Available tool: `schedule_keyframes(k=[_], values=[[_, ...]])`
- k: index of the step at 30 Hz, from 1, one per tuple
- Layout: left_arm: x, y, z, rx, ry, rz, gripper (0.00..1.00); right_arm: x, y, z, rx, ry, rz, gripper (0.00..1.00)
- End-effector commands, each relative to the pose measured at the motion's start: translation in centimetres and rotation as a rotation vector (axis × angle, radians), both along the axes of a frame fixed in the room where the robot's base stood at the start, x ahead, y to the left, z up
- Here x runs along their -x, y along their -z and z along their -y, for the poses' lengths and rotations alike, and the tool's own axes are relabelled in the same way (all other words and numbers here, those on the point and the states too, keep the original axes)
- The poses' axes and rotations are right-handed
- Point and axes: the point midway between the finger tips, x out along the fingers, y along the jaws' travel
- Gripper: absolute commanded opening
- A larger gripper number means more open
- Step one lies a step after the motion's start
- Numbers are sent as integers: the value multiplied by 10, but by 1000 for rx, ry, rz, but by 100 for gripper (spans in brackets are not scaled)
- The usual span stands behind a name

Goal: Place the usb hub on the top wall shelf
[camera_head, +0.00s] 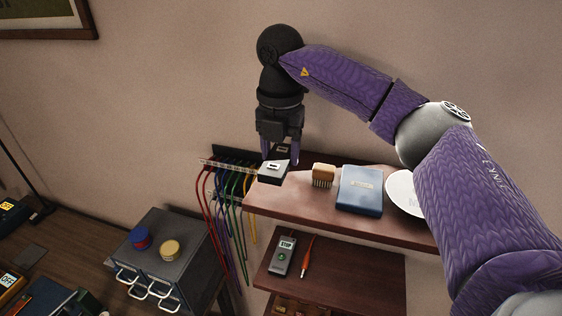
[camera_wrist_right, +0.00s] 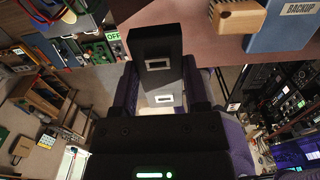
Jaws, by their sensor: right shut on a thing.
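The usb hub (camera_head: 272,170) is a dark block with a pale, lit face and small rectangular ports. My right gripper (camera_head: 281,152) points down and is shut on it, one finger on each side. In the right wrist view the hub (camera_wrist_right: 157,45) stands out between the fingers of my right gripper (camera_wrist_right: 162,85). The hub is at the left end of the top wall shelf (camera_head: 320,212), a brown board. I cannot tell whether it touches the board. My left gripper is not in view.
A wooden brush (camera_head: 323,175), a blue box (camera_head: 360,189) and a white plate (camera_head: 404,192) are on the top shelf. Coloured cables (camera_head: 225,205) hang from a rack beside its left end. A lower shelf (camera_head: 345,275) holds a grey device (camera_head: 282,257) and a red probe (camera_head: 306,256).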

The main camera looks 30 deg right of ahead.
Motion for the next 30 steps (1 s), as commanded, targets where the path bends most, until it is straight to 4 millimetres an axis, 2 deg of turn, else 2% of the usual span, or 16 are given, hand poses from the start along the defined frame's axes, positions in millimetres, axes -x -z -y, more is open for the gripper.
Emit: schedule_keyframes(k=[4,8,10,20,21,25,26,30], values=[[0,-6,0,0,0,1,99,1,15,0,1,1,-3,0],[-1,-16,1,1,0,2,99,1,40,0,1,0,-4,0],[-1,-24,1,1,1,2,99,-1,44,2,1,2,-1,0],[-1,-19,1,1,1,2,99,-2,52,2,-1,0,1,0],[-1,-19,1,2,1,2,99,-2,52,2,-1,0,1,62],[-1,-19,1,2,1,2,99,-2,52,2,-1,0,1,90],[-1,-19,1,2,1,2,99,-2,52,2,-1,0,1,93],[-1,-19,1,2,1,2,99,-2,51,2,-1,0,1,93]])
